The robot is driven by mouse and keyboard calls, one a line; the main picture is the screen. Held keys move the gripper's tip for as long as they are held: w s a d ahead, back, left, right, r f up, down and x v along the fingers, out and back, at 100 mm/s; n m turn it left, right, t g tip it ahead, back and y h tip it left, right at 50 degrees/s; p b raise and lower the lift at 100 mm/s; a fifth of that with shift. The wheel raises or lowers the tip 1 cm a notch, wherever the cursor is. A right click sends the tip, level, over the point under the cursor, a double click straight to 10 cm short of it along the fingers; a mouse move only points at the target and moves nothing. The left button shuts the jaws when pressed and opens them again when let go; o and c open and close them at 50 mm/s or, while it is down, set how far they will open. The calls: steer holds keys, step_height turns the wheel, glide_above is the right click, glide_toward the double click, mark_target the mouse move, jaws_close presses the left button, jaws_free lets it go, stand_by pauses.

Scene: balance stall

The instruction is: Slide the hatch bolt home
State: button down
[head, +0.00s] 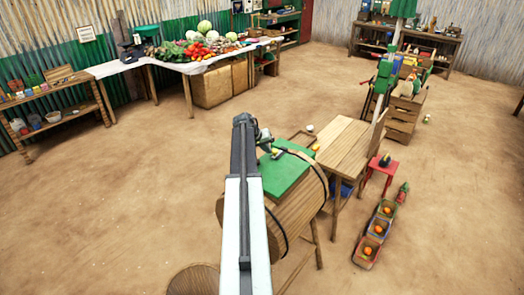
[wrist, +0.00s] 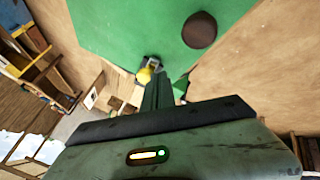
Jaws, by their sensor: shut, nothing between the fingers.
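The green hatch (head: 289,172) lies on top of a wooden barrel (head: 300,206). It also fills the top of the wrist view (wrist: 120,25), with a dark brown round knob (wrist: 199,30) on it. A small yellow knob (wrist: 143,76) with a grey metal fitting, which looks like the bolt, sits at the hatch's edge. A yellow bit also shows in the head view (head: 277,153). My gripper (head: 265,140) is shut and empty over the hatch's far edge. In the wrist view its fingers (wrist: 158,80) are just right of the yellow knob; I cannot tell whether they touch.
A wooden table (head: 345,145) stands close to the barrel's right. A red stool (head: 383,167) and a row of small crates with oranges (head: 377,229) are farther right. A produce stall (head: 190,65) stands at the back.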

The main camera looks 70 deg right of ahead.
stand_by(0.3)
steer(key=d, duration=0.3)
steer(key=shift+s+d, duration=0.2)
steer(key=shift+s, duration=0.2)
steer(key=shift+s+d+r, duration=0.1)
steer(key=shift+d, duration=0.05)
steer(key=w+a+r+p, duration=0.1)
steer(key=w, duration=0.1)
steer(key=w+a+r+p, duration=0.1)
steer(key=w+a, duration=0.1)
steer(key=shift+r, duration=0.15)
steer(key=p+v, duration=0.7)
steer(key=v, duration=0.1)
steer(key=shift+a, duration=0.2)
